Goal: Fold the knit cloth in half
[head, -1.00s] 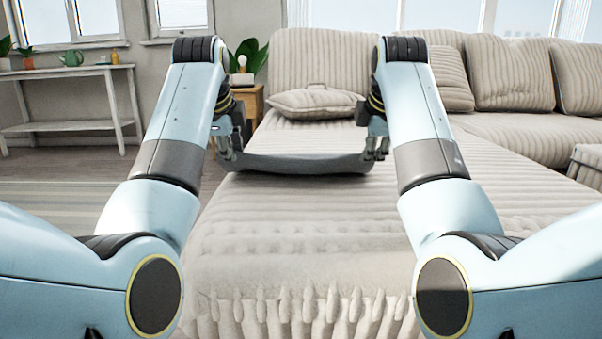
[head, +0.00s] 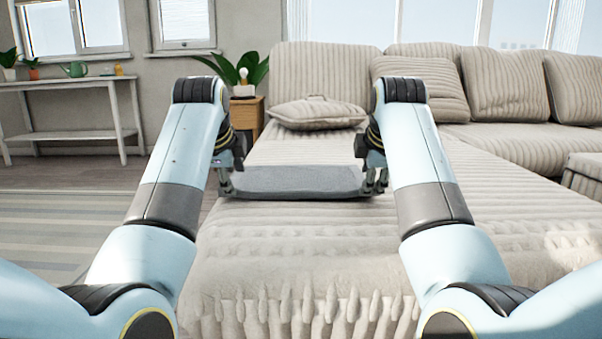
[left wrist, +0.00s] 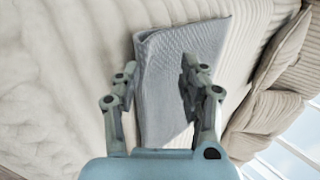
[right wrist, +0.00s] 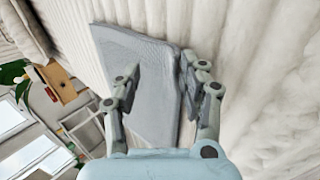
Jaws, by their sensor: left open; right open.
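The grey knit cloth (head: 298,181) lies on the sofa seat as a narrow band between my two grippers. It looks doubled over, with a rounded edge at one long side in the left wrist view (left wrist: 160,110) and layered edges in the right wrist view (right wrist: 140,85). My left gripper (head: 227,190) is open at the cloth's left end, its fingers apart over the cloth. My right gripper (head: 375,187) is open at the right end, one fingertip over the cloth and the other by its edge. Whether the layers line up is hard to tell.
The beige ribbed sofa (head: 300,255) has clear room in front of the cloth. A cushion (head: 316,113) lies behind it. A wooden side table (head: 246,115) with a plant stands at the back left, and a white console table (head: 75,85) is further left.

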